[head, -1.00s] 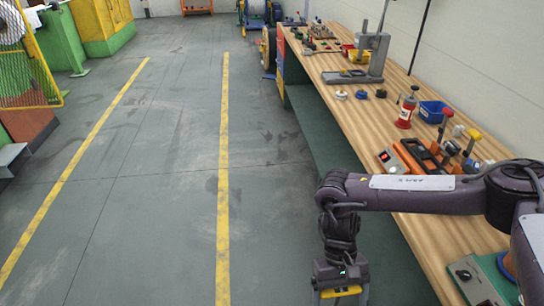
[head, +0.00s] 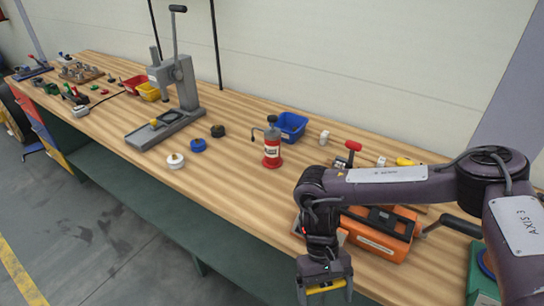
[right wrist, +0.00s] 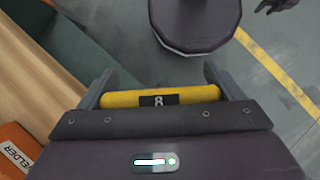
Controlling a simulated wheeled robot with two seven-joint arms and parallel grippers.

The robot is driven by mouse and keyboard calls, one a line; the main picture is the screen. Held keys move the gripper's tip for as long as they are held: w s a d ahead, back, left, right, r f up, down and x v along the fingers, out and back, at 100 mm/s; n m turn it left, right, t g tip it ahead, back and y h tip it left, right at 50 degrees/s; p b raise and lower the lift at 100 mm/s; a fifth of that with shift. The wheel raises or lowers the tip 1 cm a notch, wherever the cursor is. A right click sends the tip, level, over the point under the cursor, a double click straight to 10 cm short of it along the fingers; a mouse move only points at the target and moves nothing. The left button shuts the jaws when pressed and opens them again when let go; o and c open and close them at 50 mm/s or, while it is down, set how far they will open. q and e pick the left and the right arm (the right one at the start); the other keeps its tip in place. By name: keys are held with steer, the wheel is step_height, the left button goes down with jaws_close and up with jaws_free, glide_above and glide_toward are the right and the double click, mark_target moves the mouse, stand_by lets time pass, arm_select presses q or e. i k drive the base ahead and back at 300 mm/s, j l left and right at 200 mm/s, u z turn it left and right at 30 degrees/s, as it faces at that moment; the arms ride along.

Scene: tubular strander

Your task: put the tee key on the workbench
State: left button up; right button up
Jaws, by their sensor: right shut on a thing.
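The tee key shows as a yellow cross-handle (right wrist: 160,97) marked 8 in the right wrist view, lying across between my gripper's fingers. My right gripper (right wrist: 160,92) is shut on it. In the head view the right gripper (head: 326,288) hangs at the bottom, in front of the workbench, with the yellow handle (head: 326,286) at its tips. The key's shank is hidden. The workbench (head: 235,205) is a long wooden top running from far left to lower right. My left gripper is not in the head view.
Bare wood lies left of the arm, along the front edge.

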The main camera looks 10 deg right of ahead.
mark_target(213, 189)
steer(key=i+j+z, duration=0.3)
steer(key=j+z, duration=0.2)
steer(key=j, duration=0.35)
steer(key=i+j+z, duration=0.1)
steer(key=j+z, duration=0.35)
steer(key=j, duration=0.4)
steer(key=j+z, duration=0.5)
steer(key=j, duration=0.45)
